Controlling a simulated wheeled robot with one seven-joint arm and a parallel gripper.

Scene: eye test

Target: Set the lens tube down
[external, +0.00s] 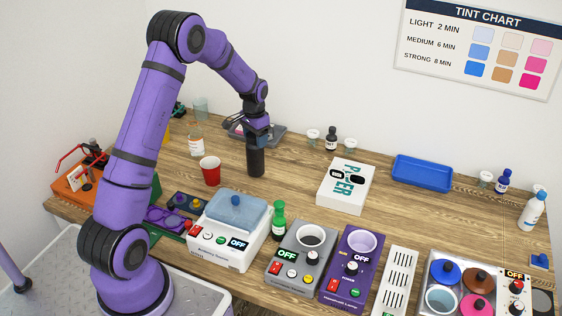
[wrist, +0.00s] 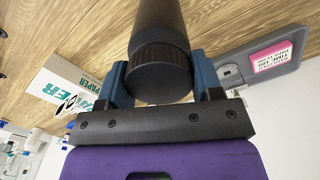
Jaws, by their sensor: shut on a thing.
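The lens tube (external: 256,161) is a black cylinder, upright on or just above the wooden table; I cannot tell whether its lower end touches. In the wrist view the tube (wrist: 160,45) has a ribbed ring near its close end. My gripper (external: 257,140) is above the tube, shut on its upper end. In the wrist view the blue fingers of my gripper (wrist: 162,84) are on either side of the tube. The tube's far end is out of the wrist view.
A red cup (external: 210,170) stands left of the tube. A grey tray (external: 270,138) with a pink label lies behind it. A white paper box (external: 345,190) with dark glasses is to the right, and a blue tray (external: 422,172) beyond. Several devices line the front. Bare wood surrounds the tube.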

